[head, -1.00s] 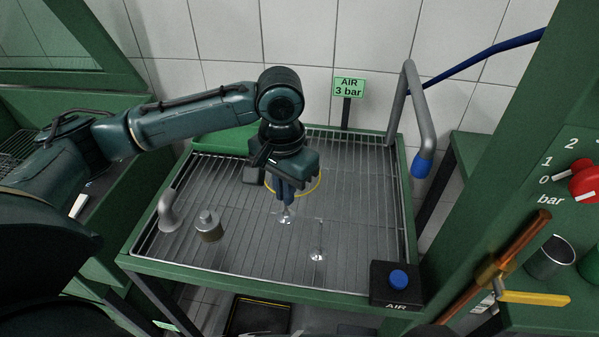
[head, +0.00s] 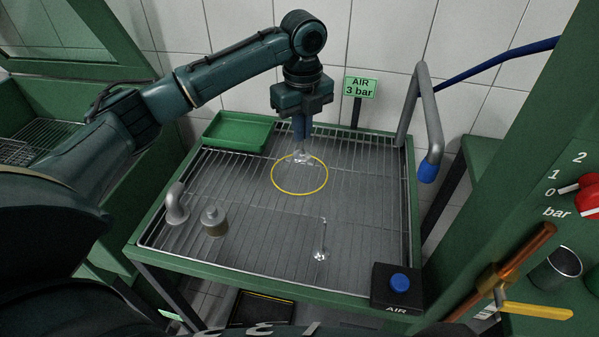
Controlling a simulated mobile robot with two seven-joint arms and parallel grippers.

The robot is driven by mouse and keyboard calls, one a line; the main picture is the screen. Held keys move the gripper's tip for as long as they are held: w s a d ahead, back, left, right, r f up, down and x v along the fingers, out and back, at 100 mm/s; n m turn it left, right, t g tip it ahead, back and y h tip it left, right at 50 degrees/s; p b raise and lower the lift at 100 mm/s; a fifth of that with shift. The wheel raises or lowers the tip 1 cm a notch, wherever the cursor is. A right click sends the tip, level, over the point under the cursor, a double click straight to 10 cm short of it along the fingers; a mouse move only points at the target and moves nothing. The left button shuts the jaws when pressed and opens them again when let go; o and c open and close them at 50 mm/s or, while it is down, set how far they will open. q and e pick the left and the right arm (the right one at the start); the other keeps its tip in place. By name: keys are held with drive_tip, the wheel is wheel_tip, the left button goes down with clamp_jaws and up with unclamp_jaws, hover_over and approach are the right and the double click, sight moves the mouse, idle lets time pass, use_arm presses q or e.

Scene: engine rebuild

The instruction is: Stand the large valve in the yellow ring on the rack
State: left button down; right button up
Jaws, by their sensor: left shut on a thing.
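The yellow ring (head: 300,193) lies flat on the wire rack (head: 260,220) of the green-framed table. My left gripper (head: 301,137) points down and is shut on a valve (head: 302,158), gripped by its stem with the shiny head at the bottom. The valve hangs upright above the rack, its head overlapping the far part of the ring in the picture; its exact height is hard to tell. A second, smaller-looking valve (head: 320,253) stands stem-up on the rack, nearer me and outside the ring. My right gripper is out of view.
A green tray (head: 237,131) sits at the back left of the rack. A metal cylinder part (head: 213,221) and a bent pipe (head: 176,203) stand at the left. An air button box (head: 398,286) is at the front right corner, and a hose nozzle (head: 427,170) hangs at the right.

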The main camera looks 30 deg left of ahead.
use_arm(q)
drive_tip(key=m, duration=0.1)
drive_tip(key=w+m, duration=0.1)
drive_tip(key=a+m, duration=0.1)
drive_tip(key=shift+w+r+m, duration=0.25)
drive_tip(key=shift+r+m, duration=0.1)
drive_tip(key=shift+m, duration=0.05)
drive_tip(key=f+m, duration=0.1)
drive_tip(key=f, duration=0.2)
drive_tip(key=w+f+m, duration=0.1)
drive_tip(key=f+m, duration=0.1)
drive_tip(key=f, duration=0.1)
drive_tip(key=a+f+m+p, duration=0.1)
drive_tip(key=f+m, duration=0.1)
drive_tip(key=f, duration=0.1)
drive_tip(key=shift+w+f, duration=0.2)
drive_tip(key=shift+f, duration=0.05)
drive_tip(key=shift+f, duration=0.15)
drive_tip(key=c, duration=1.6)
unclamp_jaws()
